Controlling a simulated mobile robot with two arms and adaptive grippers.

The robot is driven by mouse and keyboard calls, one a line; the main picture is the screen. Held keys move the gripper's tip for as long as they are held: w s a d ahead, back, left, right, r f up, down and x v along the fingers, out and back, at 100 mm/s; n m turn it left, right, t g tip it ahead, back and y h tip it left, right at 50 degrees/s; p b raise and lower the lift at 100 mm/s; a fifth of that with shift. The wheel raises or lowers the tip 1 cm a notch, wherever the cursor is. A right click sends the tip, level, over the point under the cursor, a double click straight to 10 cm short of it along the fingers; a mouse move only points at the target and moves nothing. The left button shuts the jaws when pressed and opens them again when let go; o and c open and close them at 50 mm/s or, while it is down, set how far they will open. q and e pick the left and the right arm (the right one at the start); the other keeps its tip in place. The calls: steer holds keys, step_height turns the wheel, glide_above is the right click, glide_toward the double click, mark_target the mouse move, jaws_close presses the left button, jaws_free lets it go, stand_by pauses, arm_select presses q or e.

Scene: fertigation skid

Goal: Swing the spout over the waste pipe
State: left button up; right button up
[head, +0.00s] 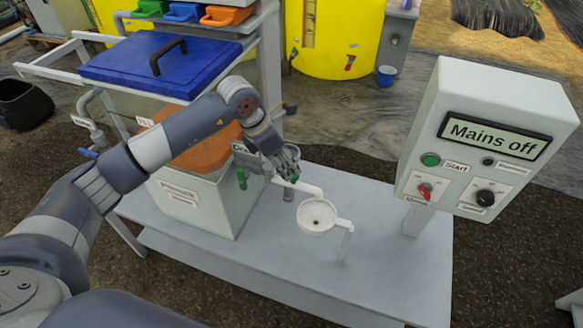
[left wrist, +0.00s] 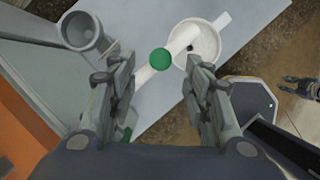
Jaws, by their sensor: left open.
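The white spout (head: 308,188) reaches right from the tank's front, its free end at the rim of a round white funnel (head: 316,216) with a dark hole. In the left wrist view the spout (left wrist: 148,74) carries a round green knob (left wrist: 160,61). My left gripper (head: 287,172) is open above the spout; in the left wrist view the knob shows between its fingertips (left wrist: 160,75), with gaps on both sides. A grey open-topped pipe (left wrist: 82,31), apparently the waste pipe, stands apart from the spout. My right gripper (left wrist: 302,88) shows small at the right edge, its jaws unclear.
A control box (head: 485,135) reading "Mains off" rises at right. The bench front is clear. A green valve handle (head: 242,179) sits beside my gripper.

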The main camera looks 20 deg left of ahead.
mark_target(293, 174)
arm_select(q)
steer(key=shift+p+x, duration=0.45)
steer(key=shift+x, duration=2.15)
jaws_close()
